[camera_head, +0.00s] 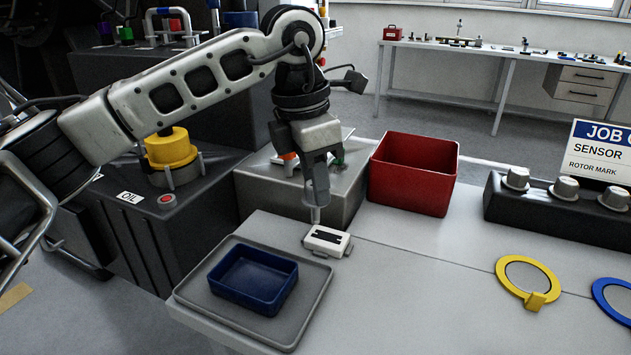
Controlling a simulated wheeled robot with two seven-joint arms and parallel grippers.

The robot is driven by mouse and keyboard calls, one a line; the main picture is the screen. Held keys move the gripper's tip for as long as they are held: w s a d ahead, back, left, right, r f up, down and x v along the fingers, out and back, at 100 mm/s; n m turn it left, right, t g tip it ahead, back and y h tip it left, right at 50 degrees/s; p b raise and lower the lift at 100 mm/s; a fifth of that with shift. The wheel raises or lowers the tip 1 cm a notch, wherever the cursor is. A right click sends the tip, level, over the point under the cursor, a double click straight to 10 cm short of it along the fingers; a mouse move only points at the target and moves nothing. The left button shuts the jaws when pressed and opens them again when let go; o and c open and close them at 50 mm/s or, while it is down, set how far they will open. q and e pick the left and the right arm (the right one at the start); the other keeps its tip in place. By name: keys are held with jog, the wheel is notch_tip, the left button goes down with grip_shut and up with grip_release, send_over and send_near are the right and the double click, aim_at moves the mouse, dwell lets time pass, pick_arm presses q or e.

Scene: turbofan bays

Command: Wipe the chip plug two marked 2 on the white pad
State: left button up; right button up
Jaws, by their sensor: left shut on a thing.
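My left gripper (318,166) points down and is shut on a grey, slim plug (317,192), which I take to be the chip plug. Its narrow tip hangs down by the far left edge of the white pad (341,243). I cannot tell whether the tip touches the pad. The mark 2 on the plug cannot be read. The pad is a small white block with a dark strip on top, lying on the light bench. My right gripper is not in view.
A blue bin (253,307) sits on a grey tray (209,305) at front left. A red bin (413,205) and a metal block (343,205) stand behind the pad. A yellow ring (506,287) and blue ring (600,292) lie right. The bench between pad and yellow ring is clear.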

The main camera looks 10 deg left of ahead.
pick_arm(q)
jog(key=shift+r+p, duration=1.85)
jog(key=shift+r, duration=1.05)
